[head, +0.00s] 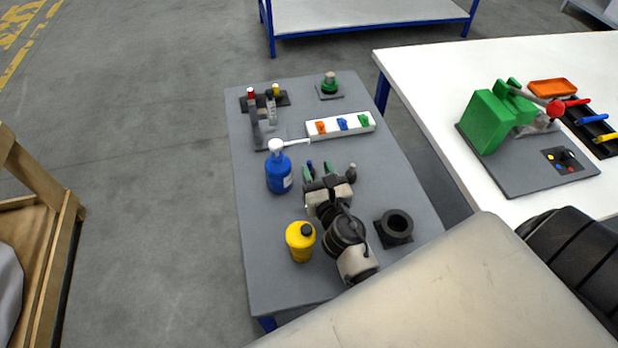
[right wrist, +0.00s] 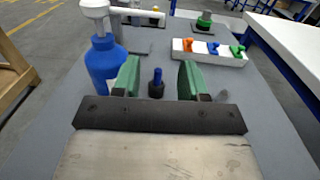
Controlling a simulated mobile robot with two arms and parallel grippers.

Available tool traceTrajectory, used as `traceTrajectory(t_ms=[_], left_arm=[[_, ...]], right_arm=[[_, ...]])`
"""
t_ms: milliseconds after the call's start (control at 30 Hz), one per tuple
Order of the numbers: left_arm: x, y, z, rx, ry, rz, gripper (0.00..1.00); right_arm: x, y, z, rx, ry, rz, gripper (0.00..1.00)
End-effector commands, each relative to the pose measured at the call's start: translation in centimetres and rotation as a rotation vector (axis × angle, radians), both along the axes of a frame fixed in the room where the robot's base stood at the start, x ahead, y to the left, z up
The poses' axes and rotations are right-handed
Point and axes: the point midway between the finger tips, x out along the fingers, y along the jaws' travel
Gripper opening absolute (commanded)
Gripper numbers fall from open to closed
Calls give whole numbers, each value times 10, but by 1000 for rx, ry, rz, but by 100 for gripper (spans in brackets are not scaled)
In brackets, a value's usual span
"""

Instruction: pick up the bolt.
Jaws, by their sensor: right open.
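My right gripper (head: 315,171) reaches over the grey table, with its green fingertips spread open. It also shows in the right wrist view (right wrist: 156,80). A small upright piece with a blue shaft and a black lower part, which looks like the bolt (right wrist: 156,83), stands between the open fingers, apart from both. Its blue top also shows in the head view (head: 310,164). Its foot is partly hidden by the gripper body in the wrist view. My left gripper is not in view.
A blue spray bottle (head: 279,173) stands close left of the fingers. A yellow bottle (head: 300,241) and a black ring-shaped holder (head: 396,225) flank my arm. A white tray (head: 340,125) with coloured pieces lies beyond. A small grey piece (head: 352,168) stands right of the gripper.

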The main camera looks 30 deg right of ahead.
Motion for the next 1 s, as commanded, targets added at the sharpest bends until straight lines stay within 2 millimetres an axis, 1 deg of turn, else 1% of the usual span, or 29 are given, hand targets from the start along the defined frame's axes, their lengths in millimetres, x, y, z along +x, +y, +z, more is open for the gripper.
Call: traceTrajectory(t_ms=[33, 67, 200, 300, 367, 467, 667, 900, 1000], left_arm=[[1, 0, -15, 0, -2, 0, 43], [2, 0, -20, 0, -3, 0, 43], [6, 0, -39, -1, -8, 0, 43], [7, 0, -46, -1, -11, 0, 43], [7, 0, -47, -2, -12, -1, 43], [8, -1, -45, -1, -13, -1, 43], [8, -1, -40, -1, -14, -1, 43], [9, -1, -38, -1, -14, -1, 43], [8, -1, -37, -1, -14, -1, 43]], right_arm=[[0, 0, -15, 0, 0, 0, 43], [0, 0, -20, 0, 0, 0, 43], [0, 0, -39, 0, 0, 0, 43], [0, 0, -47, 0, 0, 0, 43], [1, 0, -48, 0, -1, 0, 43], [8, -1, -46, 0, -2, 0, 43], [29, -6, -46, -1, -2, 0, 43], [63, -15, -49, 1, -2, -1, 43], [71, -17, -50, 1, -1, -1, 43]])
